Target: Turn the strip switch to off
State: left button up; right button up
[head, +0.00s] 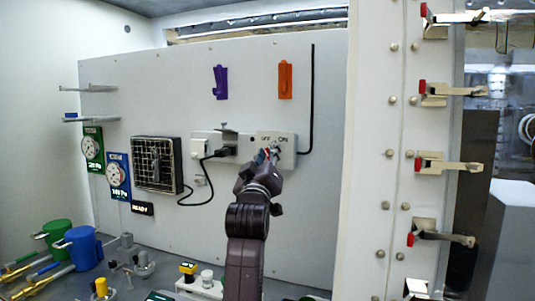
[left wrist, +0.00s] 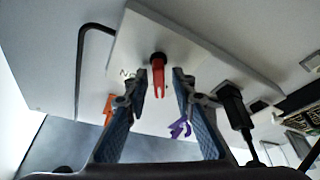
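The white power strip (head: 206,139) is mounted on the grey back panel, with OFF and ON printed near its right end. Its red switch lever (left wrist: 158,76) sits on a dark round hub in the left wrist view, where the lettering appears upside down. I cannot tell which label the lever points to. My left gripper (head: 271,152) is at the switch and hides most of it in the head view. In the left wrist view its fingers (left wrist: 160,85) are open on both sides of the lever, with small gaps. My right gripper is in neither view.
Purple (head: 220,83) and orange (head: 285,80) holders hang above. A white bolted post (head: 375,150) stands to the right.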

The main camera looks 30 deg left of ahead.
pick_arm(q)
jog(key=shift+s, duration=0.2)
jog(key=v, duration=1.1)
jog(key=shift+s+d, duration=0.25)
jog(key=shift+f, duration=0.15)
dwell(0.3)
